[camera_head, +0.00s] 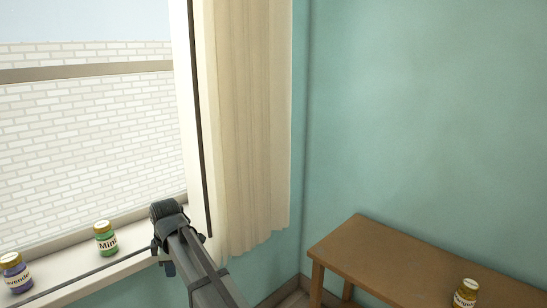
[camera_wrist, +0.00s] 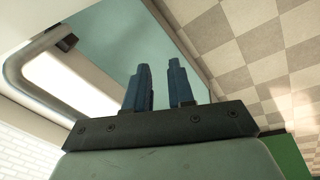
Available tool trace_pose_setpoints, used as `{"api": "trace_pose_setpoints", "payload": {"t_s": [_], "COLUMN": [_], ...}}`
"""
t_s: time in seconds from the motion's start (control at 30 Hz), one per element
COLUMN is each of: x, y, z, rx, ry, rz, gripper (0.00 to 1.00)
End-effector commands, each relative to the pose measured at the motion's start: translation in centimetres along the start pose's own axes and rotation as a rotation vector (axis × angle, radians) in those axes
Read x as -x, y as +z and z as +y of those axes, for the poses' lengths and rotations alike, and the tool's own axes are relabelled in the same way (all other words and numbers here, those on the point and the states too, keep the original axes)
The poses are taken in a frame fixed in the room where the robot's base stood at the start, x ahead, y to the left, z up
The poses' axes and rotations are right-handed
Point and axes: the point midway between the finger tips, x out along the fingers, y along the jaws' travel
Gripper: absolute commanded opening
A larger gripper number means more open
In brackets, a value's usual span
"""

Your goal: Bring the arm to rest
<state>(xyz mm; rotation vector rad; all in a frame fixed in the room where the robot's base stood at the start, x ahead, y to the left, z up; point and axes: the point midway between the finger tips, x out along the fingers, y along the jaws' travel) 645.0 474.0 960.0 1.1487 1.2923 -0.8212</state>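My arm rises from the bottom of the head view, and its end is near the window sill, in front of the lower curtain. My gripper (camera_wrist: 160,86) shows in the wrist view as two blue fingers standing apart with a gap between them. Nothing is between the fingers. In the head view the fingers are hard to make out behind the dark wrist.
A green Mint jar (camera_head: 106,240) and a purple Lavender jar (camera_head: 15,273) stand on the window sill (camera_head: 72,285), left of my arm. A cream curtain (camera_head: 240,130) hangs close behind my arm.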

Motion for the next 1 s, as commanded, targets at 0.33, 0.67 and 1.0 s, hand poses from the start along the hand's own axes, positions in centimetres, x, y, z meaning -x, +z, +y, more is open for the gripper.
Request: {"api": "trace_pose_setpoints", "payload": {"t_s": [0.33, 0.67, 1.0], "x": [-12.0, -21.3, -28.9], "y": [10.1, 18.9, 27.0], "z": [-4.2, -10.4, -19.2], "rx": [-0.288, -0.561, -0.843], "ry": [-0.103, -0.192, -0.280], "rz": [-0.073, -0.147, -0.232], "gripper": [0.23, 0.23, 0.23]}}
